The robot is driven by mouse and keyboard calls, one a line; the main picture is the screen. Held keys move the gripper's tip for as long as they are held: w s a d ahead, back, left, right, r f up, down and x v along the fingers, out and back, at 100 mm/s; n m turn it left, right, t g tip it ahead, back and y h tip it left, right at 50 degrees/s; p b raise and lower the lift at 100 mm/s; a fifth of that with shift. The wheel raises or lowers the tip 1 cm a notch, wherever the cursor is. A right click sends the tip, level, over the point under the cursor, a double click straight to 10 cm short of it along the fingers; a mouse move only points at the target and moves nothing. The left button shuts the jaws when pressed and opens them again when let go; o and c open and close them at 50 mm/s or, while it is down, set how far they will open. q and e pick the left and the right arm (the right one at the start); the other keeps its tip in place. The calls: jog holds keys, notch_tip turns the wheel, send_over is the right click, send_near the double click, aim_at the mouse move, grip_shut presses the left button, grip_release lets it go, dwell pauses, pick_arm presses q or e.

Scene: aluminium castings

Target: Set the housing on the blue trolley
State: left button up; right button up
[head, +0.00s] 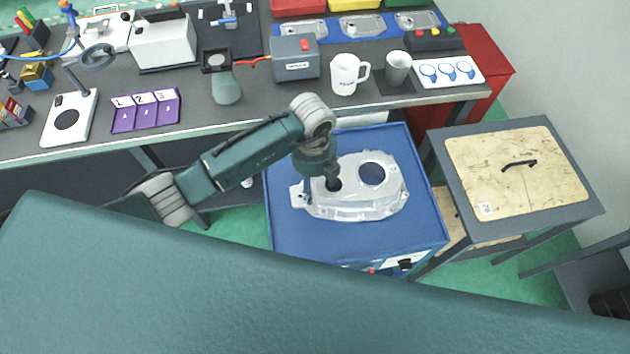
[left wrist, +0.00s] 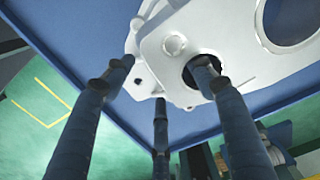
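The housing (head: 356,204) is a silver aluminium casting with two round openings. It lies flat over the blue trolley (head: 300,245), near the middle of its top; I see no clear gap beneath it. In the head view my left gripper (head: 320,192) points down at the housing's left end. In the left wrist view the gripper (left wrist: 162,80) has one finger in the small opening of the housing (left wrist: 230,40) and the others at its outer edge, shut on the wall between. The fingertip in the opening is partly hidden. My right gripper is not in view.
A workbench (head: 270,95) with a white mug (head: 345,74), a grey cup (head: 398,68) and a grey box (head: 296,57) runs behind the trolley. A grey-framed table (head: 590,195) with a wooden top stands at the right. A red cabinet (head: 488,62) is behind it.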

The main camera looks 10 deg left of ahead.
pick_arm(q)
jog(key=shift+w+r, duration=0.1)
jog(key=shift+r, duration=0.4)
notch_tip(320, 180, up, 11)
jog(key=b, duration=0.3)
jog(key=shift+a+b, duration=0.15)
jog(key=shift+b, duration=0.25)
jog(key=shift+s, duration=0.2)
